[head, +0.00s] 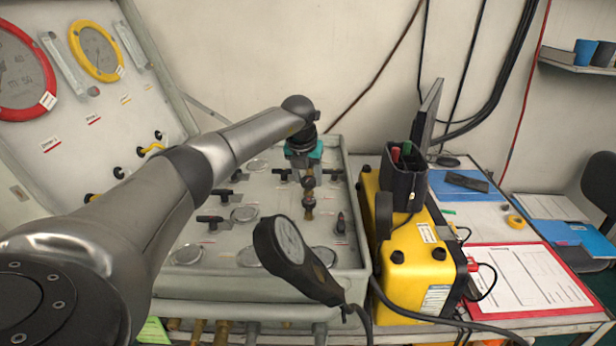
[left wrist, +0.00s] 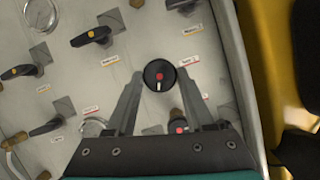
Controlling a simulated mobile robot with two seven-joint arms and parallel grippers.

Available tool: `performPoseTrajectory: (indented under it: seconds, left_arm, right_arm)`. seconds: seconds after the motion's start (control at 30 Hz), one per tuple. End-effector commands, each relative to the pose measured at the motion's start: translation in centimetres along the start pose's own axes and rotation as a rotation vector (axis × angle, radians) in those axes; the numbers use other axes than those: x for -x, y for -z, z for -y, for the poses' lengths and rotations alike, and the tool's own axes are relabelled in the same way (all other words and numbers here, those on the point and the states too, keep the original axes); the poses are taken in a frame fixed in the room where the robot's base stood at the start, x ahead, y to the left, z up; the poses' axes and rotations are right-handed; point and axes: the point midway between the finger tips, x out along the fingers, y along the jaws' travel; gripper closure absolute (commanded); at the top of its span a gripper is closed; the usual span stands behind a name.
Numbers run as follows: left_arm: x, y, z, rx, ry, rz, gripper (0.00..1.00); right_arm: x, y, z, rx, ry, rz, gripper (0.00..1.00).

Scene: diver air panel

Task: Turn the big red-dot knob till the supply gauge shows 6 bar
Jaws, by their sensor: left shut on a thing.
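The big knob (left wrist: 160,76), round and black with a red dot and a white pointer mark, sits between the fingertips of my left gripper (left wrist: 160,78) in the left wrist view. The gripper is shut on it. The pointer mark faces the bottom of that picture. In the head view my left gripper (head: 303,157) reaches down to the panel (head: 222,274) and hides the knob. A smaller red-dot knob (left wrist: 180,127) sits behind the fingers. Several round dials lie flush in the panel; I cannot tell which is the supply gauge, nor read them. My right gripper is out of view.
A red-rimmed gauge (head: 22,75) and a yellow-rimmed gauge (head: 97,52) are on the raised lid. A dark gauge on a hose (head: 292,245) stands at the panel's front. A yellow case (head: 408,265) stands close on the right. Black lever handles surround the gripper.

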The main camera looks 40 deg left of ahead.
Motion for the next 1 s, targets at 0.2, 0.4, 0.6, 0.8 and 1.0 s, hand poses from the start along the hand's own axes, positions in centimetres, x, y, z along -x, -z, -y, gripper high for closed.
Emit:
performPoseTrajectory:
  seconds: [0.2,0.4,0.6,0.8,1.0]
  left_arm:
    - [0.11,-0.09,-0.27,-0.149,0.063,0.001,1.00]
    - [0.06,-0.11,-0.35,-0.278,0.116,0.002,1.00]
    - [0.04,-0.13,-0.37,-0.342,0.142,0.004,1.00]
    - [0.05,-0.15,-0.35,-0.349,0.145,0.005,1.00]
    - [0.06,-0.16,-0.35,-0.348,0.144,0.006,0.39]
  right_arm:
    - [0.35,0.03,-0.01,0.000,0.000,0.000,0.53]
    - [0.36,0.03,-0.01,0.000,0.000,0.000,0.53]
    - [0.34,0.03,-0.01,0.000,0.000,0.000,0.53]
    - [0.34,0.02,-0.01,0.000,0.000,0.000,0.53]
    - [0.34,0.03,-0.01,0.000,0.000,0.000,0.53]
